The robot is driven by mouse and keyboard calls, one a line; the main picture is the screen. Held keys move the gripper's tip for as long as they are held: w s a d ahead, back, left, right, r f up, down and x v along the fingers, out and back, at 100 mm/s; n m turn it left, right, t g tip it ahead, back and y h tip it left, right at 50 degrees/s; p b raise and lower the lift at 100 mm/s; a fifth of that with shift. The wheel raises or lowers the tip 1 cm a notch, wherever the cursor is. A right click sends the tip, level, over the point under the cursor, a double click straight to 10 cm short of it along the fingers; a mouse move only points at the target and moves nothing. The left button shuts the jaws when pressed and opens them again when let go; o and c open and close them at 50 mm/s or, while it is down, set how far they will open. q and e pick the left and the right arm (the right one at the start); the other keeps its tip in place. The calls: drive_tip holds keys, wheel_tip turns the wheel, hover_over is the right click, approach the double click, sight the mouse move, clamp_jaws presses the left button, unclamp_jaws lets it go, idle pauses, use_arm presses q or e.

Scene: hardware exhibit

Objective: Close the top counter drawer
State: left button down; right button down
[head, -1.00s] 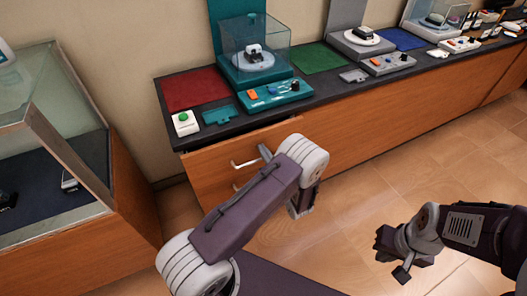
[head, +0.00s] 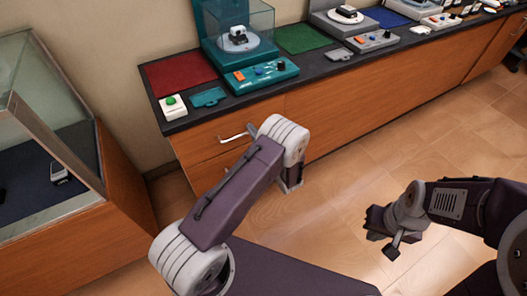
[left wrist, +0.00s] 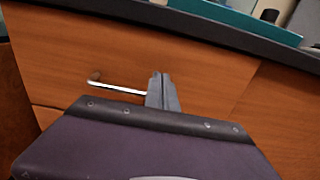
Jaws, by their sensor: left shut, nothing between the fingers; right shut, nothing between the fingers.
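The top counter drawer (head: 203,140) has a brown wood front under the dark countertop, at the counter's left end. Its front looks flush or nearly flush with the counter face; a small gap is hard to tell. Its silver bar handle (head: 236,135) also shows in the left wrist view (left wrist: 117,89). My left gripper (left wrist: 162,78) is shut and empty, its fingertips in front of the drawer face, just right of the handle. Whether they touch is unclear. In the head view my left arm hides this gripper. My right gripper (head: 391,250) is shut and empty over the floor, away from the counter.
A glass display case (head: 50,150) stands at the left. On the countertop are a red mat (head: 180,73), a white box with a green button (head: 172,106), a teal control panel (head: 262,75) and a teal exhibit with a glass cover (head: 238,40). The floor to the right is clear.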

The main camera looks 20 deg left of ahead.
use_arm(q)
drive_tip(key=p+v, duration=0.1)
drive_tip(key=v, duration=0.9)
drive_tip(key=shift+s+d, duration=0.2)
drive_tip(key=shift+s, duration=0.05)
use_arm(e)
drive_tip(key=shift+s+d+r, duration=0.15)
drive_tip(key=shift+s+r, duration=0.05)
drive_tip(key=shift+r, duration=0.45)
use_arm(q)
drive_tip(key=shift+f, duration=0.1)
